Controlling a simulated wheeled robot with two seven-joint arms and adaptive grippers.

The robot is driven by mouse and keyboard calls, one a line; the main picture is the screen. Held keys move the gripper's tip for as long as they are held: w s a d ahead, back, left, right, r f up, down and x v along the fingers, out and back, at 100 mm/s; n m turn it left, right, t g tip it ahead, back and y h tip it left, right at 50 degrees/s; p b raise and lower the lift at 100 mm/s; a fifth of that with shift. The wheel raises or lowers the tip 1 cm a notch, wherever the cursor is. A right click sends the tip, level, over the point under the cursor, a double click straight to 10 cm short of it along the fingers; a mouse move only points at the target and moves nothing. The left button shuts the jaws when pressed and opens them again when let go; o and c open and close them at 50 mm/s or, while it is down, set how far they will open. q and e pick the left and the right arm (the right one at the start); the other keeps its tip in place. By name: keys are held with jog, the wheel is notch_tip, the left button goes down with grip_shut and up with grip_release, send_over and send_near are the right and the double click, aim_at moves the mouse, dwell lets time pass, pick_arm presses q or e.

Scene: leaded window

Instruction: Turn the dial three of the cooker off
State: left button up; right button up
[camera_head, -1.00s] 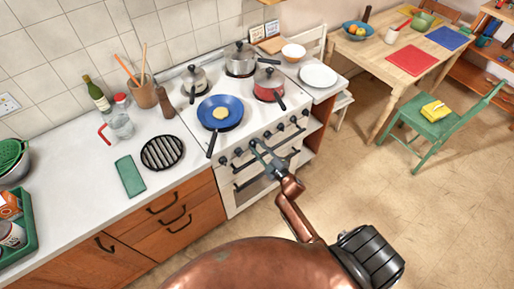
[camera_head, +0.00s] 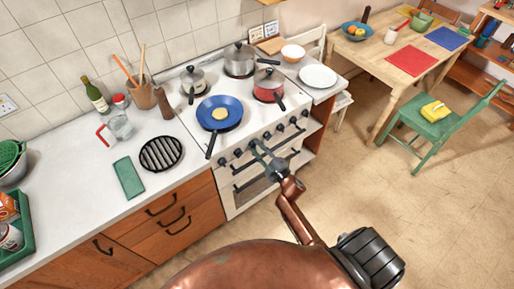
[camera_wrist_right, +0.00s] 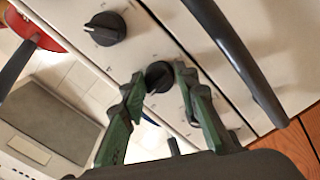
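The white cooker (camera_head: 222,182) has a row of black dials along its front. My right gripper (camera_head: 256,147) reaches the left half of that row in the head view and hides part of it. In the right wrist view, the green fingers of my right gripper (camera_wrist_right: 160,78) stand on either side of one black dial (camera_wrist_right: 159,76). The fingertips appear to touch its sides. A second black dial (camera_wrist_right: 105,28) is to its upper left, clear of the fingers. The marks around the held dial are too small to read. My left gripper is not in view.
A blue pan (camera_head: 232,122) with food in it stands on the hob, its handle sticking out over the front edge. The oven handle (camera_wrist_right: 236,62) runs close beside the dials. Open floor lies to the right.

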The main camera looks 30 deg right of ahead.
jog(key=o, duration=0.4)
jog(key=shift+c, duration=0.2)
jog(key=shift+s, duration=0.1)
jog(key=s, duration=1.1)
jog(key=shift+s+d, duration=0.4)
jog(key=shift+d, duration=0.05)
jog(key=s+f+m+g+h, duration=0.1)
jog(key=s+f+m+g, duration=0.2)
jog(key=f, duration=0.8)
jog(key=s+f+m+g, duration=0.2)
jog(key=s+f, duration=0.4)
jog(key=f, duration=0.5)
jog(key=s+f+m+g+h, duration=0.1)
jog(key=s+f+m+g, duration=0.2)
jog(key=f, duration=0.8)
jog(key=s+a+f+m+g, duration=0.1)
jog(key=s+f+g, duration=0.2)
jog(key=s+f, duration=0.3)
jog(key=s+a+f+m+g, duration=0.1)
jog(key=s+f, duration=0.6)
jog(key=s, duration=1)
jog(key=s+a+f+m+g, duration=0.1)
jog(key=s+a+f+g, duration=0.2)
jog(key=s, duration=0.9)
notch_tip(320, 180, down, 4)
jog(key=shift+s+r+m+g+y, duration=0.2)
jog(key=shift+m+g+y, duration=0.1)
jog(key=shift+g, duration=0.8)
